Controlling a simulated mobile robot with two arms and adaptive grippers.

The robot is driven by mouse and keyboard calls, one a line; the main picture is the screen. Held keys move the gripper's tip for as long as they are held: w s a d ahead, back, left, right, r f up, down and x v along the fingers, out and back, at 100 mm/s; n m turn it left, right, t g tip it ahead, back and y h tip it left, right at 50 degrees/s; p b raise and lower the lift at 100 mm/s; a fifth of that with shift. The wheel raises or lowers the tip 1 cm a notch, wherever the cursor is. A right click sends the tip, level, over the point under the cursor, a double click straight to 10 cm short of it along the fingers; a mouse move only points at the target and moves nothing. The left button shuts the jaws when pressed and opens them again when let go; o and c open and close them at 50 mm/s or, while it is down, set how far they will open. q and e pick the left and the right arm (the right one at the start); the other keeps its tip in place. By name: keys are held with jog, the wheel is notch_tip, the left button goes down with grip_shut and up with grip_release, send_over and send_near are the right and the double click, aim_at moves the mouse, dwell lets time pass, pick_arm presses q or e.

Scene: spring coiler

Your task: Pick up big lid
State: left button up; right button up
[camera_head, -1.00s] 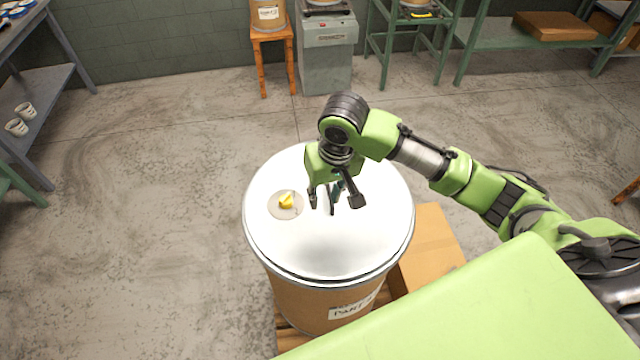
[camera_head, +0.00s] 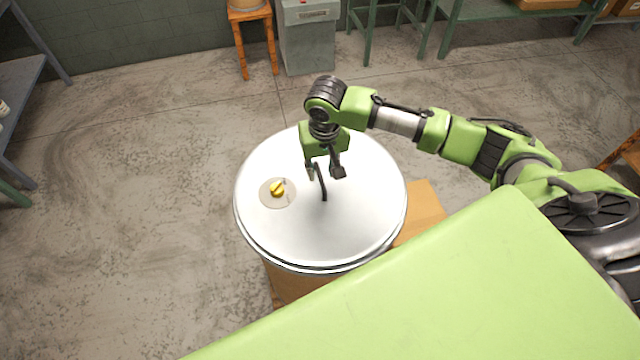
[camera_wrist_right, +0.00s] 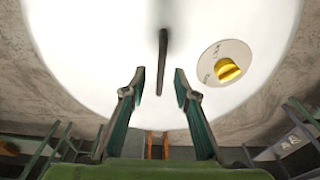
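The big lid (camera_head: 350,230) is a round white disc lying on top of a drum. A thin dark bar handle (camera_head: 322,186) stands near its middle, and a yellow knob (camera_head: 277,188) on a round plate sits left of it. My right gripper (camera_head: 325,174) is over the middle of the lid, close to the handle. My left gripper is not in view.
A cardboard box (camera_head: 420,208) stands right of the drum. A wooden stool (camera_head: 252,30), a grey cabinet (camera_head: 308,40) and green tables (camera_head: 490,15) line the back wall. A grey shelf (camera_head: 25,85) is at the left. The floor between is clear.

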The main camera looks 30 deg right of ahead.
aim_at(320, 174)
jog(key=shift+w+f+p, duration=0.15)
jog(key=shift+w+f, duration=0.05)
jog(key=shift+f, duration=0.55)
jog(key=shift+w+f+p, duration=0.15)
jog(key=shift+f+p, duration=0.05)
jog(key=shift+f, duration=0.6)
jog(key=shift+w+f+p, duration=0.15)
jog(key=shift+w+f, duration=0.05)
jog(key=shift+f, duration=0.55)
grip_shut()
jog(key=shift+w+r, duration=0.1)
